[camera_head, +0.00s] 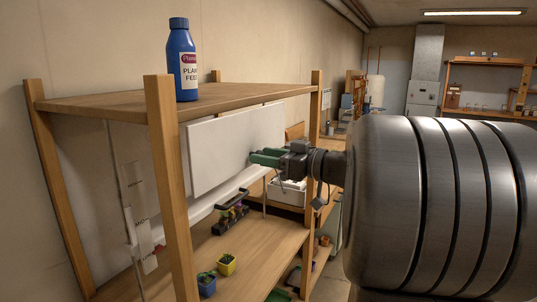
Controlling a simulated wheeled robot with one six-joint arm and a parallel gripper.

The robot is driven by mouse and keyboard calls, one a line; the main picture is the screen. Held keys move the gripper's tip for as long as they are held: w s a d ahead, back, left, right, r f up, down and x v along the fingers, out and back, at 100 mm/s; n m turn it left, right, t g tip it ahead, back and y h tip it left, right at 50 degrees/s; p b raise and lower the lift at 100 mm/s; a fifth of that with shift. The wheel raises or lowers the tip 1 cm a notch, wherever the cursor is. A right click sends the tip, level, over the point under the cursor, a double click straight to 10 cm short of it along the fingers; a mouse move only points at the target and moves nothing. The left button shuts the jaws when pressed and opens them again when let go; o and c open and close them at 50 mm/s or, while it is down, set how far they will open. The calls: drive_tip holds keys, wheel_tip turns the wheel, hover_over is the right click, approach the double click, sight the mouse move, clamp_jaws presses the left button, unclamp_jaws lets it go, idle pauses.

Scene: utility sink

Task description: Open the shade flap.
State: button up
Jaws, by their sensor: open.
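The shade flap appears to be the flat white panel (232,142) hanging under the top board of the wooden shelf. It hangs near upright, with a pale strip or ledge below its lower edge. My gripper (264,157), with green fingers, is at the right part of the panel, in front of its face. The fingers overlap the panel in the picture; I cannot tell whether they touch it. The fingers look slightly apart, and nothing shows between them. No handle is visible on the panel.
A blue plant feed bottle (182,62) stands on the top board (120,103). A yellow pot (226,264), a blue pot (206,285) and a dark seedling tray (231,218) are on the lower shelf (180,248). Wooden posts (166,200) frame the shelf. A white bin (287,192) stands behind.

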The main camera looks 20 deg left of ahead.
drive_tip(key=shift+c, duration=0.4)
clamp_jaws()
drive_tip(key=shift+r, duration=0.1)
